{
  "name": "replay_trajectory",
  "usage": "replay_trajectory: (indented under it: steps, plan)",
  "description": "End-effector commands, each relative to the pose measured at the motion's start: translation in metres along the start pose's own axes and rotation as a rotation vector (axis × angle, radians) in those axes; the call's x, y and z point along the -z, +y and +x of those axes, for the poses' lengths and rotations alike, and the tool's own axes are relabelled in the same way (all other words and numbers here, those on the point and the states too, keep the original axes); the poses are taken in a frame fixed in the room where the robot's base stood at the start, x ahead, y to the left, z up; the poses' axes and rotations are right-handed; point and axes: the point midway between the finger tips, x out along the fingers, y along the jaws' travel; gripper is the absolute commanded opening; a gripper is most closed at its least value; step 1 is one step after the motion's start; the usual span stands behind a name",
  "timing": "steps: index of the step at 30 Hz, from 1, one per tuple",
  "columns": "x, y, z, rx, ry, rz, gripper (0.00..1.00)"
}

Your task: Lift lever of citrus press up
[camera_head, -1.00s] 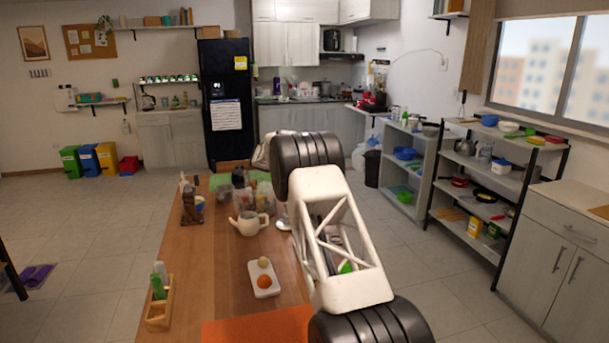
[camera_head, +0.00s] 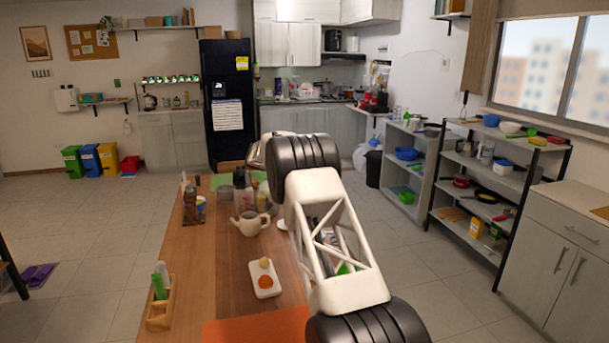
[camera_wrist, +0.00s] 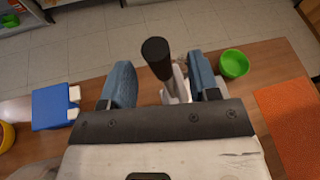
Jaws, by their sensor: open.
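In the wrist view, the lever of the citrus press shows as a black knob (camera_wrist: 156,56) on a pale metal arm (camera_wrist: 178,85). The knob lies between the two blue fingers of my gripper (camera_wrist: 160,62). The fingers stand apart, with a visible gap on both sides of the lever. I cannot tell how far the lever is in depth from the fingertips. The body of the press is mostly hidden under my gripper in the wrist view. In the head view, my arm covers the gripper and most of the press area.
A green bowl (camera_wrist: 234,63) is close to the right finger. A blue box (camera_wrist: 54,106) lies to the left, and an orange mat (camera_wrist: 290,115) to the right. On the table (camera_head: 205,270), a teapot (camera_head: 250,223) and a white tray (camera_head: 262,292) stand left of my arm.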

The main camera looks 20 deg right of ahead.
Motion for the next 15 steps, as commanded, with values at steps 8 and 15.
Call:
replay_trajectory:
  steps: [8, 15]
  plan:
    - [0.000, 0.000, -0.037, -0.001, 0.000, 0.001, 0.56]
    - [0.000, 0.000, -0.054, 0.000, 0.001, 0.000, 0.56]
